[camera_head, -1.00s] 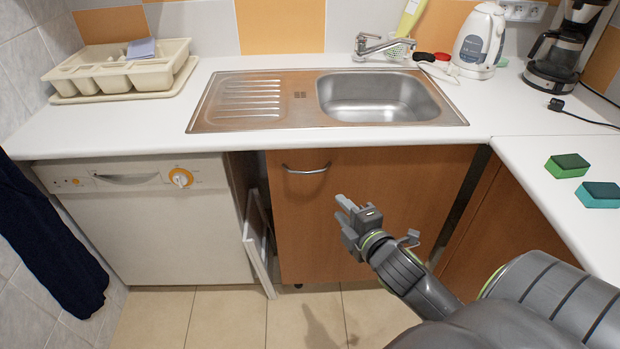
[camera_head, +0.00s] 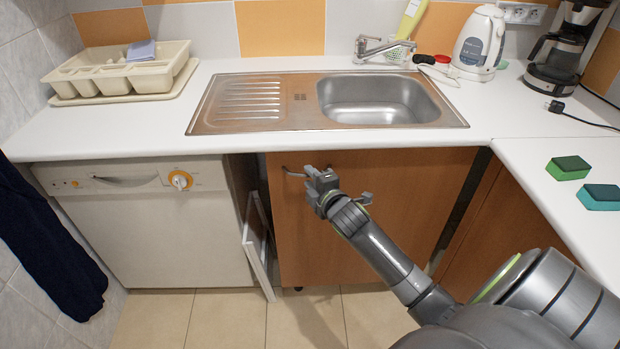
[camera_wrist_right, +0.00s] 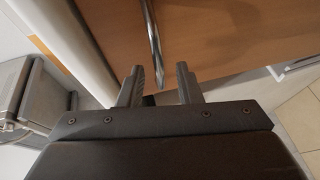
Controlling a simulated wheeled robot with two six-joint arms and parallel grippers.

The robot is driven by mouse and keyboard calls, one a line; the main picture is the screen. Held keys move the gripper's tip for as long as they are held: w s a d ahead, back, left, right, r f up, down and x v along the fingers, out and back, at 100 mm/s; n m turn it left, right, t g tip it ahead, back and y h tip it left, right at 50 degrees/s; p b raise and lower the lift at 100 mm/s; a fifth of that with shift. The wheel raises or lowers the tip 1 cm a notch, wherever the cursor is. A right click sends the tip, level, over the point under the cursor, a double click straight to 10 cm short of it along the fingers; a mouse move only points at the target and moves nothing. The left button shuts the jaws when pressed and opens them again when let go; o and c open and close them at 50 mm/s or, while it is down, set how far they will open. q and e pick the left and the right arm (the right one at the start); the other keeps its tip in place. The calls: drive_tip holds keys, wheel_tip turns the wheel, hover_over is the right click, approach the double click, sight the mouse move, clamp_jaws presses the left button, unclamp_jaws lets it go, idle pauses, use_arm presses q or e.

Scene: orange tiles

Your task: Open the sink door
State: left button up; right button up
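The sink door (camera_head: 400,220) is a brown wooden cabinet front under the sink, and it looks closed. Its metal bar handle (camera_head: 293,173) is near the door's top left and is mostly hidden behind my right gripper (camera_head: 318,178). In the right wrist view the handle (camera_wrist_right: 152,45) runs down toward the gap between the two fingers of my right gripper (camera_wrist_right: 160,80). My left gripper is in neither view.
A white dishwasher (camera_head: 170,230) stands left of the door, with a white panel (camera_head: 257,245) leaning in the gap between. The worktop (camera_head: 330,142) overhangs the door, with the sink (camera_head: 375,100) set in it. Tiled floor (camera_head: 235,320) is clear in front.

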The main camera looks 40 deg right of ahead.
drive_tip(key=shift+w+f, duration=0.1)
drive_tip(key=shift+w, duration=0.35)
clamp_jaws()
drive_tip(key=shift+s, duration=0.2)
